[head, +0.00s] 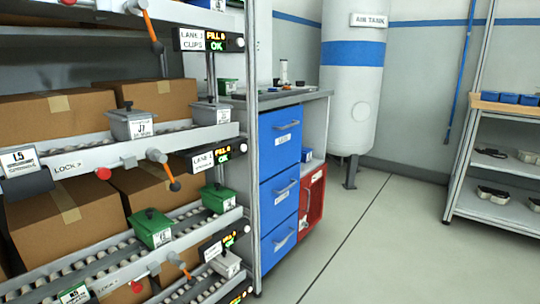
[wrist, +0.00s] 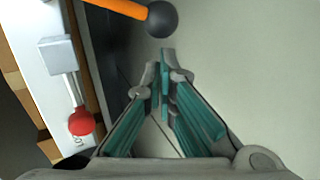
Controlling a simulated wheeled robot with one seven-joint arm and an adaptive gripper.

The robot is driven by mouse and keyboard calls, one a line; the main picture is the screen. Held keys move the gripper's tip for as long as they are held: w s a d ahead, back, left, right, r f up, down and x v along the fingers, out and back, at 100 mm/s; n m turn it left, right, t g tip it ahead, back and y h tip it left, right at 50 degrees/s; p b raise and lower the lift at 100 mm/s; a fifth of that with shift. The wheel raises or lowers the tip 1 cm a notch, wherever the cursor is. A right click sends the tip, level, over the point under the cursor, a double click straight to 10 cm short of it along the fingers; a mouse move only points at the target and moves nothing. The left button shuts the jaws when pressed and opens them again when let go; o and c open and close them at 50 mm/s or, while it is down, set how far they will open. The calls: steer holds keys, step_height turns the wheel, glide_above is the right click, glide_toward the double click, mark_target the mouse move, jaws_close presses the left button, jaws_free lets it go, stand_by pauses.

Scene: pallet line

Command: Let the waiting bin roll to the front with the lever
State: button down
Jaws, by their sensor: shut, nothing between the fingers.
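My gripper (wrist: 166,70) is shut and empty in the wrist view. Its fingertips are just below the dark ball of an orange lever (wrist: 125,8), with a small visible gap. I cannot see my gripper in the head view. There, orange levers with dark ends hang from the rack's front rails: an upper one (head: 149,25), a middle one (head: 167,168) and a lower one (head: 181,264). I cannot tell which one the wrist view shows. A grey lidded bin (head: 133,126) and a green lidded bin (head: 152,229) sit on roller lanes. Which bin is waiting is unclear.
A red knob (wrist: 82,122) on the rail is left of my gripper. Lane displays (head: 216,155) stick out at the rack's right side. A blue drawer cabinet (head: 279,140), a white air tank (head: 352,80) and a shelf (head: 505,165) stand beyond. The floor between is clear.

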steer(key=shift+w+d, duration=0.95)
steer(key=shift+w, duration=0.25)
steer(key=shift+w+d, duration=0.95)
steer(key=shift+w, duration=0.25)
steer(key=s+p+v, duration=0.1)
steer(key=p+v, duration=0.7)
steer(key=shift+a, duration=0.35)
